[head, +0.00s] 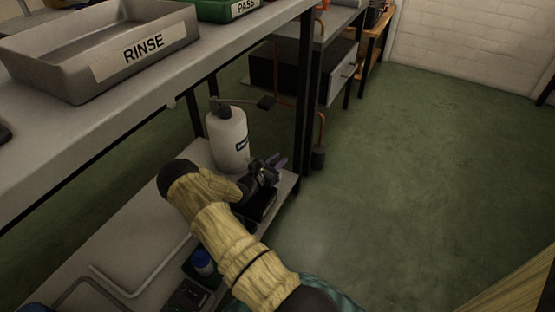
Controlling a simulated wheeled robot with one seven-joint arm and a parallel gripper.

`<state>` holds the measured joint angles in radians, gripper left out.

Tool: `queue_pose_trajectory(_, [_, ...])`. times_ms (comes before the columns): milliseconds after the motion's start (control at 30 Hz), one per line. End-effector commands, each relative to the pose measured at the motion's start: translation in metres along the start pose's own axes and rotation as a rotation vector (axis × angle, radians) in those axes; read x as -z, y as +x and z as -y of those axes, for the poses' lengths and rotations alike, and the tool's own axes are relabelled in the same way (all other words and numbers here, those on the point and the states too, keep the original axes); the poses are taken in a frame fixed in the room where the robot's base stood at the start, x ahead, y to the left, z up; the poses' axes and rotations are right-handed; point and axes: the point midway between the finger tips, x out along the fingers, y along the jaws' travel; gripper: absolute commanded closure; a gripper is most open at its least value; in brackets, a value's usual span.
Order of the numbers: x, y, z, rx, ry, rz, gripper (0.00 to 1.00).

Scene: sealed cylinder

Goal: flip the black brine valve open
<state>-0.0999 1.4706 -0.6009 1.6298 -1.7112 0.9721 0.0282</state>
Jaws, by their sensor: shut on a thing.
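A white bottle (228,140) with a black cap and a dark label too small to read stands on the lower shelf. A thin bar with a black end piece (266,102) runs beside the bottle's top; this may be the black brine valve, but I cannot tell for sure. My gripper (277,163) is low and just right of the bottle, above the shelf's right end. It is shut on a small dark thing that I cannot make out. My sleeved arm reaches in from the bottom and hides part of the shelf.
A grey RINSE tray (70,50) and a green PASS tray (222,9) sit on the upper bench. A black table leg (304,95) and a copper tube (320,127) stand right of my gripper. A blue-capped container (203,263) is on the shelf. The green floor at right is clear.

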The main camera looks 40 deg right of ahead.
Motion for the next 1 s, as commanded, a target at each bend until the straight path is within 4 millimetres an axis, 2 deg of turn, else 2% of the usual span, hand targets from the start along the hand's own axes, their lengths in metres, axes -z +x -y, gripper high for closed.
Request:
queue_pose_trajectory(433, [-0.007,0.008,-0.001,-0.196,-0.007,-0.004,0.98])
queue_pose_trajectory(1000, [-0.002,0.019,-0.007,-0.448,-0.003,-0.005,0.98])
